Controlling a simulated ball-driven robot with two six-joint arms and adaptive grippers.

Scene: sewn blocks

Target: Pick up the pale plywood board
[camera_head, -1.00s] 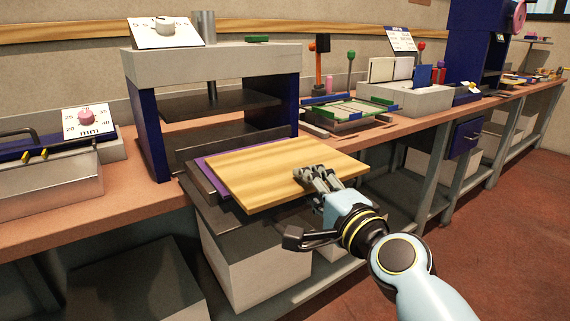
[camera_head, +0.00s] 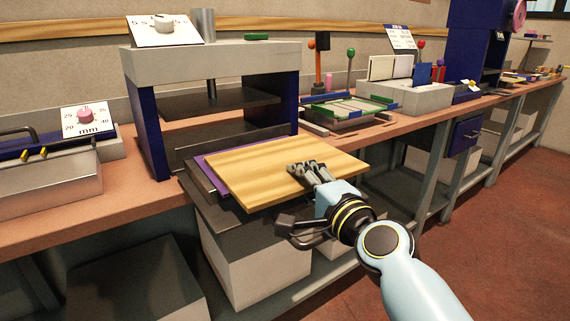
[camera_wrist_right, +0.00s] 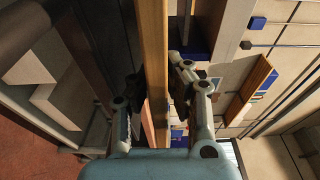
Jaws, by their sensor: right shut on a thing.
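The pale plywood board (camera_head: 262,168) lies flat at the front of the press, partly over a purple sheet (camera_head: 210,176) and a dark plate. My right gripper (camera_head: 302,172) is at the board's front right edge, with fingers over its top. In the right wrist view the board (camera_wrist_right: 154,60) shows edge-on between the two fingers of my right gripper (camera_wrist_right: 155,100), which is shut on it. The lower finger is hidden by the board in the head view. My left gripper is not in view.
The press (camera_head: 215,62) with dark blue posts stands behind the board. A metal box (camera_head: 48,178) is at the left. A tray of green and pale strips (camera_head: 345,108) and a grey slotted block (camera_head: 408,95) stand to the right on the bench. Open floor (camera_head: 500,220) lies at the right.

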